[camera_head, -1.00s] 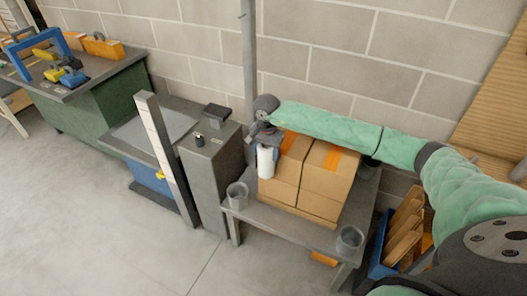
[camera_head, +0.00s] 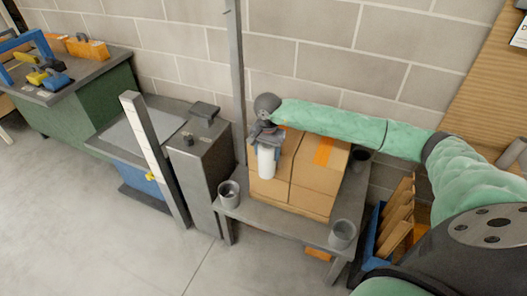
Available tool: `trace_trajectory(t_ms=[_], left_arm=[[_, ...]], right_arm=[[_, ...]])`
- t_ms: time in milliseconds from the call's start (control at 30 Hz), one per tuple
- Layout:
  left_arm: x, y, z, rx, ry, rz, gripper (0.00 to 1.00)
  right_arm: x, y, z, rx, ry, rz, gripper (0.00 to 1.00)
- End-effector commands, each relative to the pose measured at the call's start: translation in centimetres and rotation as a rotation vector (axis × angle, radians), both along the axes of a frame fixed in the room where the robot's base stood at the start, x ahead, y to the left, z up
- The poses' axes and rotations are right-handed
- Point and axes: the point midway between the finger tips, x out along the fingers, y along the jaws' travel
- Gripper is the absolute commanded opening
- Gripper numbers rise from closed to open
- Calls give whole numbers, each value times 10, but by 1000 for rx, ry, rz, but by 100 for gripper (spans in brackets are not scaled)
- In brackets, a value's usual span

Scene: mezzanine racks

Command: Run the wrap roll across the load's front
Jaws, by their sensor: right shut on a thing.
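My right arm, in a green sleeve, reaches in from the right. My right gripper (camera_head: 266,145) is shut on the white wrap roll (camera_head: 266,162). The roll hangs upright in front of the left part of the load, a pair of brown cartons (camera_head: 310,186) with orange tape. I cannot tell whether the roll touches the carton. The cartons stand on a grey table (camera_head: 285,222). No film can be made out on the front of the load. The upper left of the load is partly hidden by my gripper and arm. My left gripper is not in view.
Grey cups (camera_head: 229,194) and (camera_head: 343,234) stand at the table's front corners, with a third dark cup (camera_head: 361,158) behind. A grey cabinet (camera_head: 200,165) and a white post (camera_head: 155,160) stand left. A blue bin (camera_head: 381,239) stands right. The floor in front is clear.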

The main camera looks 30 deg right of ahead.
Motion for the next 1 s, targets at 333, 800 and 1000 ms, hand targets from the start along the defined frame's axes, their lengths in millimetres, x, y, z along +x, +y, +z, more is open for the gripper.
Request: trace_trajectory(t_ms=[333, 800, 1000], left_arm=[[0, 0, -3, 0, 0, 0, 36], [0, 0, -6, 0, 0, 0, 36], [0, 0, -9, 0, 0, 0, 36]], right_arm=[[-7, -10, 0, -4, -2, -4, 37], [-24, -21, 1, -4, -2, -3, 37], [-30, -26, 0, -3, -1, -3, 37]])
